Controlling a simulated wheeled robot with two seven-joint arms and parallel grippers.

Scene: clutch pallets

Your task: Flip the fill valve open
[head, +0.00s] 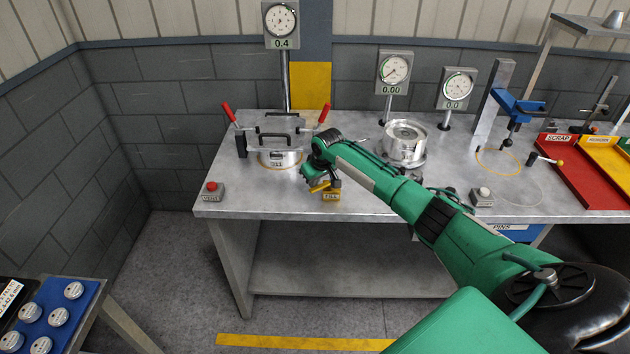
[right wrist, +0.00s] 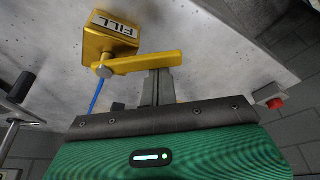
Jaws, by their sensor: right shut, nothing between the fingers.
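The fill valve is a yellow block marked FILL (head: 331,196) at the front of the bench, right of the clamped fixture. It also shows large in the right wrist view (right wrist: 108,42). Its yellow lever (right wrist: 145,63) is pivoted at a round pin and reaches sideways beyond the block, to the right in that view. In the head view the lever (head: 319,187) points left. My right gripper (right wrist: 158,88) is shut and empty, its fingertips right at the lever's middle; whether they touch it I cannot tell. My left gripper is out of view.
The clamped fixture (head: 279,158) with red-handled clamps stands behind the valve, under a gauge reading 0.4 (head: 281,20). A red VENT button (head: 212,188) sits at the bench's left front. A metal clutch part (head: 404,138) stands behind my right arm. A blue tray (head: 48,315) is at lower left.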

